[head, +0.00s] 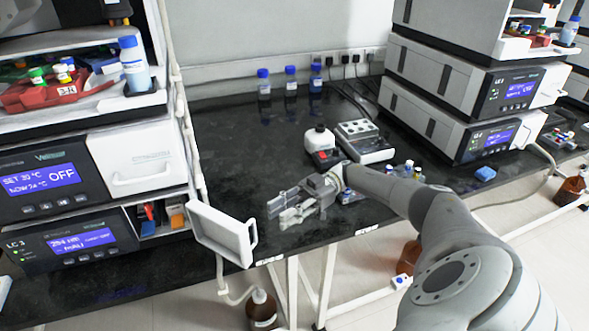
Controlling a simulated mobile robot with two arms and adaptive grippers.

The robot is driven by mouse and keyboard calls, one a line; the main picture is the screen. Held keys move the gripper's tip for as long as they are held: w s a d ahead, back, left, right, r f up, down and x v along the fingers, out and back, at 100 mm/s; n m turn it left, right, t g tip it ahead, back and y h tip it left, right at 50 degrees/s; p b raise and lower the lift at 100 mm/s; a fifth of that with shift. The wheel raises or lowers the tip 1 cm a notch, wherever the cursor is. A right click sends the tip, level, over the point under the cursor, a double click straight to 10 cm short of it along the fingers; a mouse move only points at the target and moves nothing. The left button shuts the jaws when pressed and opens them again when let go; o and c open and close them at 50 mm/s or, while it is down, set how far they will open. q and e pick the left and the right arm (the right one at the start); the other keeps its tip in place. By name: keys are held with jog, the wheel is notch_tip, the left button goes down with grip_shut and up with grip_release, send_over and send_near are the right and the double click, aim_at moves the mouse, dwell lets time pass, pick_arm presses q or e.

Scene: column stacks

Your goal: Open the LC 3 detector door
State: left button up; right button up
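The LC 3 detector (25,252) is the lowest unit of the left stack, with a lit blue screen. Its white door (222,234) stands swung outward, with a handle (252,233) on its right side. The compartment beside the screen is uncovered and shows small coloured parts (176,216). My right gripper (281,213) is just right of the door handle, apart from it, above the black bench. Its fingers are spread, with nothing between them. My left gripper is not in view.
Blue-capped bottles (290,80), a small white device (320,143) and a keypad device (362,142) stand on the bench. A brown bottle (261,309) is below the open door.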

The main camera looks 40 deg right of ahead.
jog(key=shift+s+d, duration=0.2)
jog(key=shift+d, duration=1.65)
